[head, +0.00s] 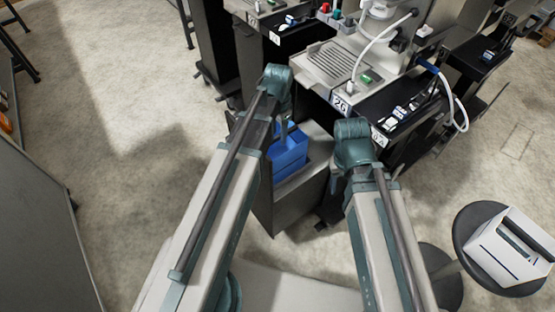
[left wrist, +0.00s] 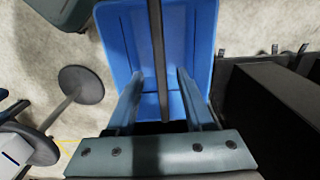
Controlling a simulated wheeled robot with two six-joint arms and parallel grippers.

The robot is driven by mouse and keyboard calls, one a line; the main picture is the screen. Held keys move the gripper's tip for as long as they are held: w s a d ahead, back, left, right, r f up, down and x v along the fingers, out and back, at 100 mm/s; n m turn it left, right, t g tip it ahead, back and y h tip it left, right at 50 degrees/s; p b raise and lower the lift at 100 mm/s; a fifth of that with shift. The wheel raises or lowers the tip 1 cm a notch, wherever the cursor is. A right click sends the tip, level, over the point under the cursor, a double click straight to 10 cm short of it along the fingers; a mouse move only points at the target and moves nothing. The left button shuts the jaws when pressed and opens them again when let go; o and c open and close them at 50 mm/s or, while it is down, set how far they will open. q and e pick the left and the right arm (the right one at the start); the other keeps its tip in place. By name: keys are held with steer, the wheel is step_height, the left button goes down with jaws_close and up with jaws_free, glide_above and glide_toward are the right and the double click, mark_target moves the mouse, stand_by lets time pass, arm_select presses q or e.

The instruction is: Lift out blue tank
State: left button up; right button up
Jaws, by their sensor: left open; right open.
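The blue tank (head: 290,158) sits in an open grey pull-out bin (head: 294,203) low at the front of a dispenser, partly hidden by my left arm. In the left wrist view the tank (left wrist: 115,40) fills the upper middle, with a thin dark bar (left wrist: 157,45) running across it. My left gripper (left wrist: 160,76) is open over the tank. Its two fingers lie on either side of the bar, apart from it in this view. Whether the fingertips reach below the bar is unclear. My right gripper is hidden behind my right arm in the head view.
The dispenser (head: 335,65) with its grille and hose stands behind the bin, with more machines on both sides. A round stool (head: 475,225) carrying a white box (head: 512,245) stands at the right. A grey panel (head: 40,230) stands at the left. Floor between is clear.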

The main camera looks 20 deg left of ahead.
arm_select(q)
step_height(320, 180, down, 5)
steer(key=b, duration=0.5)
steer(key=shift+a+f, duration=0.1)
steer(key=shift+a, duration=0.05)
jaws_close()
stand_by(1.4)
